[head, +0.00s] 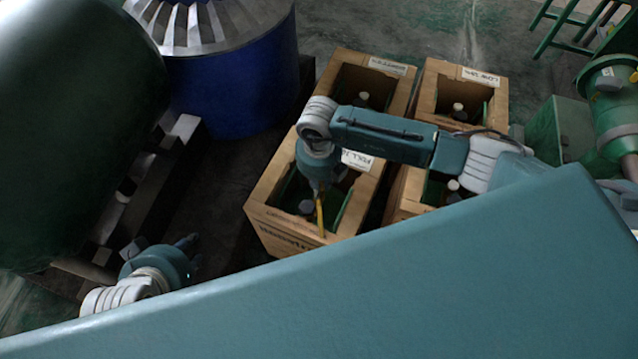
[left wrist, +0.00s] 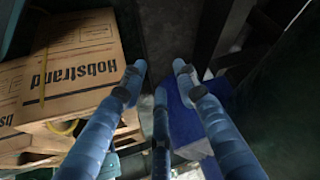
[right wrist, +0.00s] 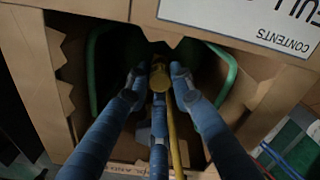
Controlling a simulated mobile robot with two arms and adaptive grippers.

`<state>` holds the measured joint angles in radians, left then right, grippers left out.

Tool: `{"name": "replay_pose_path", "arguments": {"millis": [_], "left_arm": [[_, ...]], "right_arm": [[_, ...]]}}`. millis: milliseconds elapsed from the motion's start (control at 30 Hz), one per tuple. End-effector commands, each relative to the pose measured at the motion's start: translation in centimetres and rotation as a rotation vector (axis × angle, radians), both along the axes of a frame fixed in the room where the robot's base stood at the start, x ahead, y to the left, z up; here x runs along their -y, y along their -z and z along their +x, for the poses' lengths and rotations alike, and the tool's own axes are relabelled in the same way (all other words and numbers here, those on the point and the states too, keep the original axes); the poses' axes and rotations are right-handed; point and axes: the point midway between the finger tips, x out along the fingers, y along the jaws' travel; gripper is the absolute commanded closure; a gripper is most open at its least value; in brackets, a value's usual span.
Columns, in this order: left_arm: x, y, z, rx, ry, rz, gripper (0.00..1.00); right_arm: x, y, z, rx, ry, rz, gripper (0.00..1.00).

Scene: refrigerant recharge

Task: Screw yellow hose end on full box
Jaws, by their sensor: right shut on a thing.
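The full box (head: 262,215) is an open cardboard box in the head view, with a label reading FULL (head: 357,160). Its inside shows in the right wrist view, between the cardboard walls and green handles. My right gripper (head: 318,188) points down into this box. It is shut on the yellow hose end (right wrist: 160,78), and the yellow hose (right wrist: 173,145) trails back from it. The valve under the hose end is hidden, so I cannot tell whether they touch. My left gripper (left wrist: 159,80) is open and empty, left of the boxes and low in the head view (head: 187,243).
Other open cardboard boxes (head: 402,98) (head: 500,105) with bottles stand behind and to the right. A blue drum (head: 235,85) and a dark green tank (head: 70,120) stand left. A Hobstrand box wall (left wrist: 105,60) is left of my left fingers. My arm covers the lower right.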

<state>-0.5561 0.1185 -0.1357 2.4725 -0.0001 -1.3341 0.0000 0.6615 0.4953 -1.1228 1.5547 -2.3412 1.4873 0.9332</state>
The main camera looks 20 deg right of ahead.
Motion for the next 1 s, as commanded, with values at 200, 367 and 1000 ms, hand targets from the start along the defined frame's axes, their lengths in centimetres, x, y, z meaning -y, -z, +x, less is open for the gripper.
{"name": "replay_pose_path", "arguments": {"millis": [200,367,1000], "left_arm": [[0.0,0.0,0.0,0.000,0.000,0.000,0.70],[-0.1,0.2,-0.6,-0.025,-0.001,0.004,0.70],[-1.0,1.4,-3.9,-0.150,-0.012,0.029,0.70]], "right_arm": [[-0.1,0.3,-0.4,-0.008,0.001,0.000,1.00],[-0.1,0.3,-0.4,-0.009,0.020,0.000,1.00],[-0.1,0.3,-0.4,-0.009,0.099,0.000,1.00]]}}
